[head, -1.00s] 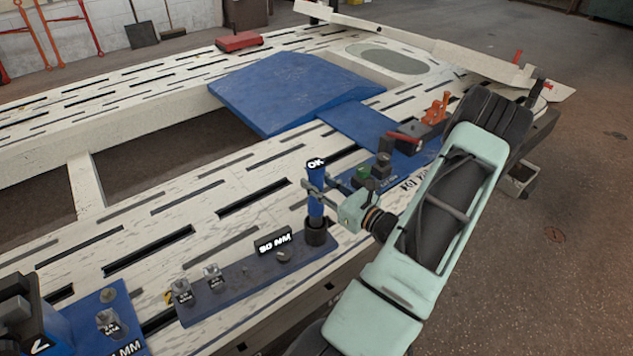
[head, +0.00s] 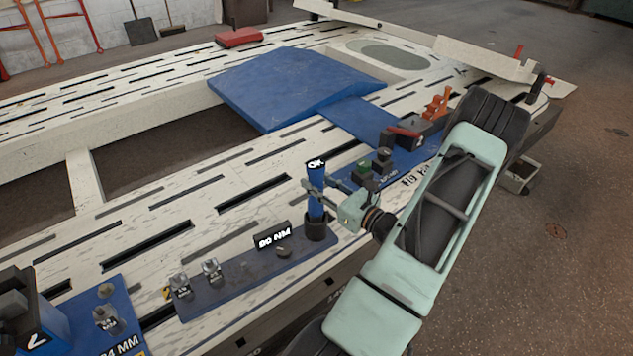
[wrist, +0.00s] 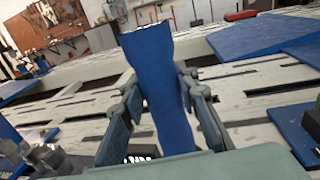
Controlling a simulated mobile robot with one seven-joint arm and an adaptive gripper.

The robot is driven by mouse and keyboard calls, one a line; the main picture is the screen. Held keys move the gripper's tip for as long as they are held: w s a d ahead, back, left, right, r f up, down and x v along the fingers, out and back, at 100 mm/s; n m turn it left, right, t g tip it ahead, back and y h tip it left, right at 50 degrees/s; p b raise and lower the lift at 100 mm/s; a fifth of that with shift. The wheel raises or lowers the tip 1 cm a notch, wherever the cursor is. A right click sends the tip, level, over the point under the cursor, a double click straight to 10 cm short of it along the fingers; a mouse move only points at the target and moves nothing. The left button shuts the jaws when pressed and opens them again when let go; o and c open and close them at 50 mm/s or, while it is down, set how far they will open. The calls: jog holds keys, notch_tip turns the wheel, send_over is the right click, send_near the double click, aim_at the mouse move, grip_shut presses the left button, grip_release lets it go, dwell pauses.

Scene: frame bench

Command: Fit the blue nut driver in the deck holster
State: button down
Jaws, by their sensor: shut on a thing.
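The blue nut driver (head: 316,205) stands nearly upright, its dark cap marked "OK" uppermost. Its lower end meets the black cup-shaped deck holster (head: 316,229) at the right end of a dark blue strip; the head view shows no gap, but how deep it sits is hidden. My gripper (head: 317,188) is shut on the driver's handle, above the holster, reaching in from the right. In the wrist view the blue handle (wrist: 160,85) stands between both fingers, leaning slightly left. The holster cannot be made out there.
A blue tool station (head: 95,315) is at front left. Black and green fixtures (head: 372,170) stand close behind my gripper. The slotted deck has open gaps.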

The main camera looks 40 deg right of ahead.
jog(key=shift+f+b, duration=1.7)
jog(key=shift+f, duration=0.8)
jog(key=c, duration=1.6)
grip_release()
jog(key=shift+o, duration=1)
jog(key=shift+f, duration=0.15)
jog(key=s, duration=1.2)
jog(key=shift+d, duration=0.15)
